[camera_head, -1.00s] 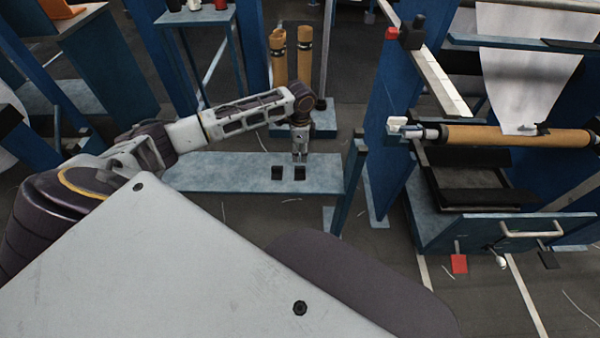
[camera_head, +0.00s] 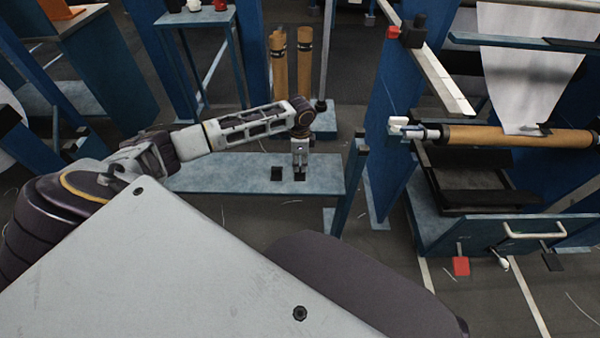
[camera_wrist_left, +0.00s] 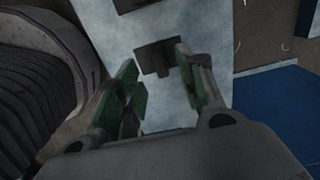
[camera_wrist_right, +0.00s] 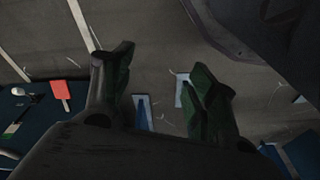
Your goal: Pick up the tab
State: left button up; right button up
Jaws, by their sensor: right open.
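Two small black tabs lie on the pale blue bench (camera_head: 230,172) in the head view: a left tab (camera_head: 277,174) and a right tab (camera_head: 299,176). My left gripper (camera_head: 299,167) points down right over the right tab and partly covers it. In the left wrist view this tab (camera_wrist_left: 155,58) lies between and just beyond the open fingertips (camera_wrist_left: 158,62); I cannot tell whether they touch it. The other tab (camera_wrist_left: 130,4) shows at the top edge there. My right gripper (camera_wrist_right: 160,62) is open and empty above the floor in the right wrist view.
A blue post (camera_head: 352,180) stands at the bench's right end. Brown rolls (camera_head: 305,62) stand behind it. To the right is a blue machine frame with a brown roller (camera_head: 515,137) and a drawer-like box (camera_head: 480,230). A red pedal (camera_head: 461,266) sits below.

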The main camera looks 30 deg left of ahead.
aim_at(300, 171)
pick_arm(q)
notch_tip(300, 171, down, 4)
jog(key=shift+w+d+r+b, duration=0.1)
jog(key=shift+r+b, duration=0.15)
jog(key=shift+b, duration=0.45)
jog(key=shift+f, duration=0.55)
pick_arm(e)
jog(key=r, duration=0.3)
jog(key=shift+w+a, duration=0.3)
jog(key=shift+a, duration=0.05)
pick_arm(q)
jog(key=c, duration=0.9)
pick_arm(e)
jog(key=shift+f, duration=0.1)
